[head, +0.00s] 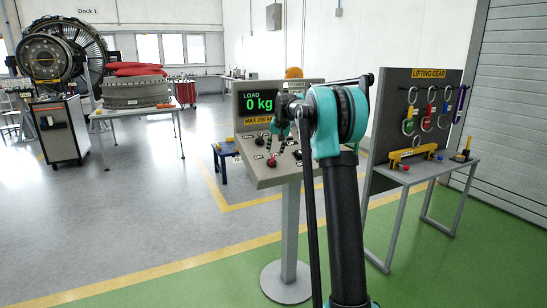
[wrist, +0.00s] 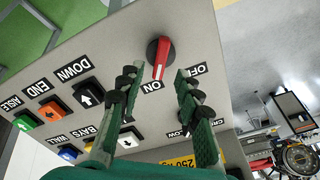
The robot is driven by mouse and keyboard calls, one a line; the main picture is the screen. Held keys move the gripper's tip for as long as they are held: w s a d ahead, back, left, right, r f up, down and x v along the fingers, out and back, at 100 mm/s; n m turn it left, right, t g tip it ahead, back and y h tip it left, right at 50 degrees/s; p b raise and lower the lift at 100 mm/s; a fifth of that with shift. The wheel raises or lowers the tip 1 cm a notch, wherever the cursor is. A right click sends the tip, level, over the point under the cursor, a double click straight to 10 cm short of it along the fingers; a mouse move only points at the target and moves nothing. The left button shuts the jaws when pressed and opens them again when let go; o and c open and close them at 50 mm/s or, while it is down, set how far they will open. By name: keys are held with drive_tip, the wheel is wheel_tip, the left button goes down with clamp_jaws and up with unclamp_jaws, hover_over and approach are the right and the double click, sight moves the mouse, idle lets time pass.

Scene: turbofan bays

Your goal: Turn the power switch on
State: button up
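The power switch (wrist: 161,58) is a red rotary handle on a round black base, on the grey sloped console panel (head: 262,178). In the wrist view the handle's white-marked end points toward the ON label (wrist: 152,86); the OFF label (wrist: 198,70) is to the right. My gripper (wrist: 154,76) is open, its two green fingers apart on either side of the handle's lower end. No finger contact with the handle is visible. In the head view my gripper (head: 281,135) is over the panel, and a red knob (head: 271,162) shows below it.
Push buttons labelled DOWN, END and AISLE (wrist: 50,107) are left of the switch in the wrist view. A display (head: 258,102) reads LOAD 0 kg. A lifting gear stand (head: 425,75) is right of my arm. Open floor lies left of the console.

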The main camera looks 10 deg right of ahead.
drive_tip(key=v, duration=0.5)
drive_tip(key=shift+s+r, duration=0.2)
drive_tip(key=shift+r, duration=0.15)
